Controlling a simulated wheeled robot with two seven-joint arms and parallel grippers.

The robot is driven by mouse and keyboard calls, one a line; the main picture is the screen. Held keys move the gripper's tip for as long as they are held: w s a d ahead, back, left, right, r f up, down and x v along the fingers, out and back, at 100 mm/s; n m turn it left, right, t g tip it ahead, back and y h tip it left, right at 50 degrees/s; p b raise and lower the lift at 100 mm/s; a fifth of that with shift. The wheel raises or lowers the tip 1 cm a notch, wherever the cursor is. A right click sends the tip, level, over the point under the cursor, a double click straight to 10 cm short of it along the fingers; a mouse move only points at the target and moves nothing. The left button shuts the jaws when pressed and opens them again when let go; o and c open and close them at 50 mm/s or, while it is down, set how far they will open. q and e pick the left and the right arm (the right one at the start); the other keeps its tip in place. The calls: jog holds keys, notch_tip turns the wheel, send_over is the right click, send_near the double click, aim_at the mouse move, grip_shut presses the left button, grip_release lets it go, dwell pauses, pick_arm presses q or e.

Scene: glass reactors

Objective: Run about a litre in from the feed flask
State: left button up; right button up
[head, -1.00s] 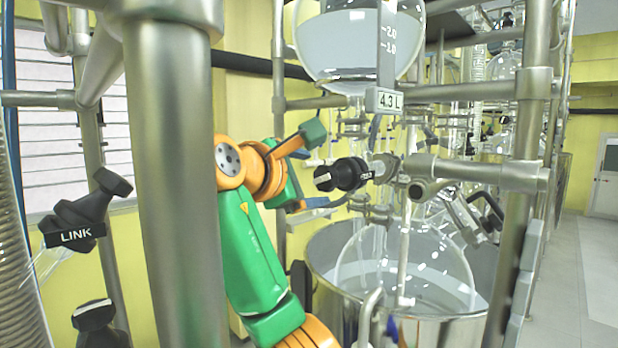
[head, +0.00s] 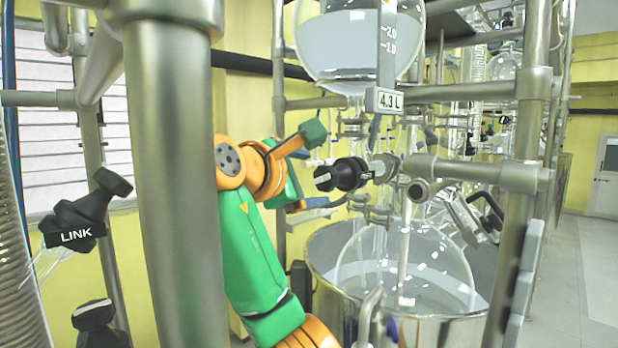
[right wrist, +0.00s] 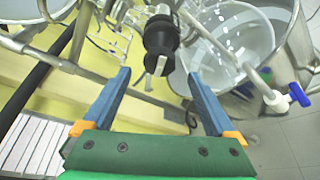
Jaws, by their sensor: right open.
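The feed flask (head: 345,45) is a round glass vessel at the top of the head view, partly filled with pale liquid. It has a level scale, and a tag (head: 385,100) reads 4.3 L. Below it is a black valve knob (head: 342,175) with a pale pointer bar. In the right wrist view the knob (right wrist: 160,42) is ahead of the fingertips, roughly between their lines. My right gripper (right wrist: 160,75) is open and empty, its two blue fingers apart from the knob. In the head view the right gripper (head: 306,170) is left of the knob. My left gripper is not in view.
A large glass reactor vessel (head: 430,265) sits in a steel bath (head: 325,250) below the valve. Steel posts (head: 172,180) and rails surround the glassware. A black LINK knob (head: 75,235) is at the left. Open floor (head: 585,270) is at the right.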

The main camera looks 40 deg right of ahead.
aim_at(321, 179)
jog(key=g+h+p, duration=0.1)
jog(key=w+g+h+p, duration=0.1)
jog(key=g, duration=0.1)
jog(key=w+f+g+h+p, duration=0.1)
jog(key=shift+a+g+p, duration=0.25)
jog(key=shift+g+p, duration=0.05)
jog(key=shift+w+f+h, duration=0.15)
jog(key=shift+w+h, duration=0.05)
jog(key=shift+h, duration=0.2)
jog(key=d, duration=0.7)
jog(key=shift+w+f, duration=0.1)
jog(key=shift+w, duration=0.05)
jog(key=shift+a, duration=0.25)
jog(key=shift+c, duration=0.9)
jog(key=shift+a, duration=0.1)
jog(key=c, duration=1.2)
